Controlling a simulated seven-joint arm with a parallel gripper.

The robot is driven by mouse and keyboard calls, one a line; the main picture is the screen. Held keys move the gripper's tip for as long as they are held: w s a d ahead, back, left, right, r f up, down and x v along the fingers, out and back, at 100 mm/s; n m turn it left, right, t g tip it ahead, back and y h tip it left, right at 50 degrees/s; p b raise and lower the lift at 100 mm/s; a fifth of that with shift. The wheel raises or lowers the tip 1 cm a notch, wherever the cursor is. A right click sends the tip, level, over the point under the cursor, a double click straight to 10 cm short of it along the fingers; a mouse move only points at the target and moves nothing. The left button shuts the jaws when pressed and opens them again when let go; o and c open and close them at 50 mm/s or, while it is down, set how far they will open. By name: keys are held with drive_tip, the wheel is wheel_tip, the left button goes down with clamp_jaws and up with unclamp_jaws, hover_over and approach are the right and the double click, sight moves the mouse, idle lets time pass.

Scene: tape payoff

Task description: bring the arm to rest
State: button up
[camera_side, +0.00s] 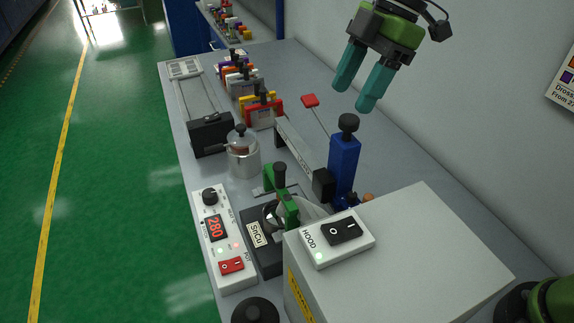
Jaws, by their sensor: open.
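My gripper (366,88) is at the upper right, above the bench and near the wall. Its two teal fingers are spread apart and point down and to the left. Nothing is between them. It hangs clear of the bench things, above and behind the blue post (343,165) with the black knob.
A grey bench (400,160) holds a hood box (420,235), a white control panel (219,250) reading 280, a solder pot labelled SnCu (256,238), a lidded metal can (242,158), a black box (211,134) and several coloured blocks (262,108). Bare bench lies along the wall.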

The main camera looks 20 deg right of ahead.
idle(0.3)
drive_tip(key=shift+w+m, duration=0.15)
drive_tip(key=shift+m, duration=0.35)
drive_tip(key=m, duration=0.1)
drive_tip(key=d+f+m, duration=0.1)
drive_tip(key=f+m, duration=0.1)
drive_tip(key=shift+d+f+m+t, duration=0.2)
drive_tip(key=shift+d+m+t, duration=0.1)
drive_tip(key=shift+m, duration=0.1)
drive_tip(key=s+d+f+m+t+h, duration=0.2)
drive_tip(key=s+d+m+t, duration=0.4)
drive_tip(key=s+d+m, duration=0.8)
drive_tip(key=d+f+m, duration=0.1)
drive_tip(key=d+m, duration=0.1)
drive_tip(key=m, duration=0.1)
drive_tip(key=shift+s+d+f+t+h, duration=0.3)
drive_tip(key=shift+s+d+f, duration=0.05)
drive_tip(key=shift+f, duration=0.05)
